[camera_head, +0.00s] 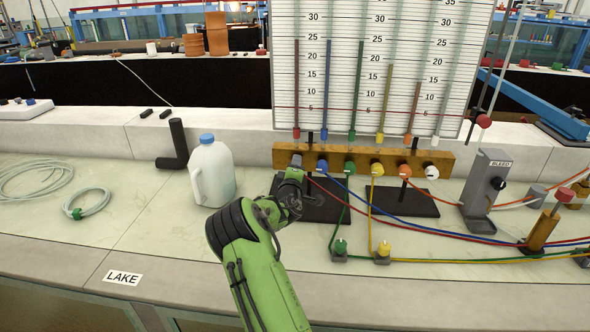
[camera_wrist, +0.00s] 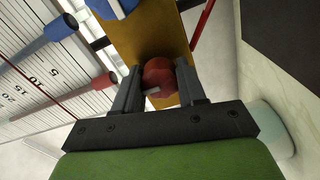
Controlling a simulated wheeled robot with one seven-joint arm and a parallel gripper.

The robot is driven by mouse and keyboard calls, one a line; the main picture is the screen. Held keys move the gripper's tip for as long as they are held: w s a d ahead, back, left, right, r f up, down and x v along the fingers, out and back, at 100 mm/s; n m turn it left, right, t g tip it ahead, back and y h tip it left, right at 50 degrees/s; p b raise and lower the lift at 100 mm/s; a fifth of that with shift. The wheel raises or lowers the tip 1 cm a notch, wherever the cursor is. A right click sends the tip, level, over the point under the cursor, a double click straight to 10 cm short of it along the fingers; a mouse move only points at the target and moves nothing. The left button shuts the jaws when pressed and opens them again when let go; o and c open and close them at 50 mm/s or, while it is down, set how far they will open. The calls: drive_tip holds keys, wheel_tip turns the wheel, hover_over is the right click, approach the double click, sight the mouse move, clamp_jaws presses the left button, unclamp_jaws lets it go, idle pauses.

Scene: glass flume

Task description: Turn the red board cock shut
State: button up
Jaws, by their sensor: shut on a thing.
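The red board cock (camera_wrist: 159,78) sits on the brass manifold bar, between the two fingers of my gripper (camera_wrist: 158,92) in the wrist view. My gripper is shut on it, one finger on each side. A pale mark shows on the cock's lower face. In the head view my gripper (camera_head: 295,175) is at the left end of the brass bar (camera_head: 445,160), and the red cock is hidden behind it. Blue, green, yellow, orange and white cocks follow to the right along the bar.
The graduated tube board (camera_head: 345,70) stands behind the bar. A jug (camera_head: 212,175) with a blue cap is close left of my arm. A grey bleed block (camera_head: 487,190) stands to the right. Coloured hoses (camera_head: 440,229) run along the counter at right. Coiled tubing (camera_head: 35,178) lies far left.

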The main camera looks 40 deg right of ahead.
drive_tip(key=shift+f, duration=0.1)
drive_tip(key=o, duration=1)
drive_tip(key=shift+o, duration=0.2)
drive_tip(key=b+v, duration=0.3)
drive_tip(key=v, duration=1.3)
